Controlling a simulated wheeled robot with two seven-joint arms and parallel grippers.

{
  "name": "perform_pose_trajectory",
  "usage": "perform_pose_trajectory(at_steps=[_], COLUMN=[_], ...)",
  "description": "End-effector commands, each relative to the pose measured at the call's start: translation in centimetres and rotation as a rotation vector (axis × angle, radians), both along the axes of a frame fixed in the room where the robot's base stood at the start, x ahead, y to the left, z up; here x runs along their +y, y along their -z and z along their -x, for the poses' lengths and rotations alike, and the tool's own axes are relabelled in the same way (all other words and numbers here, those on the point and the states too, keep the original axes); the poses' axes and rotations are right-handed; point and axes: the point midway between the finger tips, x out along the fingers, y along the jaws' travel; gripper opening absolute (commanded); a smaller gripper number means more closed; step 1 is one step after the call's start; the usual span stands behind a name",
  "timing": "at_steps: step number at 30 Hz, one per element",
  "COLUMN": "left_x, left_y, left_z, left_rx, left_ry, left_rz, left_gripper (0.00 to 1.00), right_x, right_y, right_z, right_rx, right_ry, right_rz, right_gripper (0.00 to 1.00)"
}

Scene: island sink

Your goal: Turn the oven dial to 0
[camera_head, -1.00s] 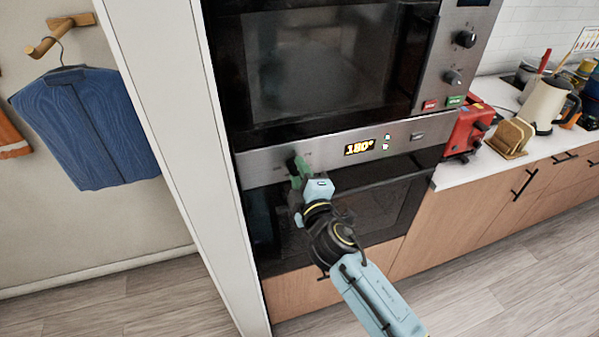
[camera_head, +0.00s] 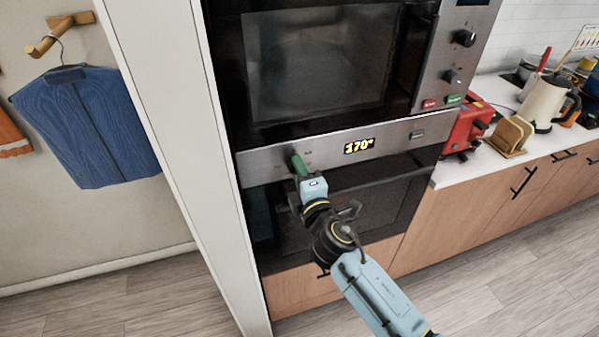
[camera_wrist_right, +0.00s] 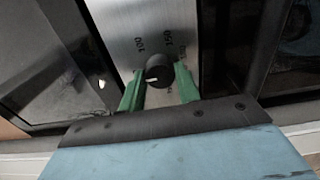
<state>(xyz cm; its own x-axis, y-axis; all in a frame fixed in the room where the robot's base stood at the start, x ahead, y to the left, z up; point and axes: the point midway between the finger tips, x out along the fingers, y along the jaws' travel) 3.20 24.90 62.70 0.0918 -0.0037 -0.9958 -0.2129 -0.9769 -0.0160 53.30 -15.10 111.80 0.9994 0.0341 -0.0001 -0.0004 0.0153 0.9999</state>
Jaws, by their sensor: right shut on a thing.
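The oven's steel control panel (camera_head: 275,163) runs across the front between the microwave and the oven door. Its display (camera_head: 359,146) reads 170°. My right gripper (camera_head: 299,163) is at the left part of the panel and hides the dial in the head view. In the right wrist view the black oven dial (camera_wrist_right: 158,74) with a white pointer mark sits between the green fingers of my right gripper (camera_wrist_right: 160,90), which is shut on it. The numbers 100 and 150 are printed on the panel beside the dial. My left gripper is not in view.
The microwave (camera_head: 320,65) with its own knobs is above the panel. The dark oven door (camera_head: 375,195) is below. A red toaster (camera_head: 466,130) and a kettle (camera_head: 545,104) stand on the counter at right. A blue garment (camera_head: 85,125) hangs at left.

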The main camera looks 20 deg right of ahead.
Motion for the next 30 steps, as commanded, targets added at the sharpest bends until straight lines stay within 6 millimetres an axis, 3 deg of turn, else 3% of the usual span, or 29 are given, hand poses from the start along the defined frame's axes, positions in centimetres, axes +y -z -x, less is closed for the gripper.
perform_pose_trajectory(at_steps=[2, 3, 7, 16, 20, 30], left_x=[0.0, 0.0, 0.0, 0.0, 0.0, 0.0], left_y=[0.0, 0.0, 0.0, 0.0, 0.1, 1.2], left_z=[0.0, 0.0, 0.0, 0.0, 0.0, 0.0], left_rx=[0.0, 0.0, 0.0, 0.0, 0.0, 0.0], left_ry=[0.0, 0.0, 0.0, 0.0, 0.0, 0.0], left_rz=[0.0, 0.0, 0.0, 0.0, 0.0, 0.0], left_gripper=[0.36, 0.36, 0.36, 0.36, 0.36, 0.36], right_x=[0.0, 0.0, 0.0, 0.0, 0.0, -0.3], right_y=[0.0, 0.0, 0.0, 0.0, 0.1, 0.3], right_z=[0.0, 0.0, 0.0, 0.1, 1.2, 8.2], right_rx=[0.0, 0.0, 0.0, 0.0, 0.001, 0.002], right_ry=[0.0, 0.0, 0.0, 0.0, 0.0, -0.001], right_rz=[0.003, 0.003, 0.002, 0.0, 0.0, -0.002], right_gripper=[0.1, 0.38, 0.55, 0.55, 0.55, 0.55])
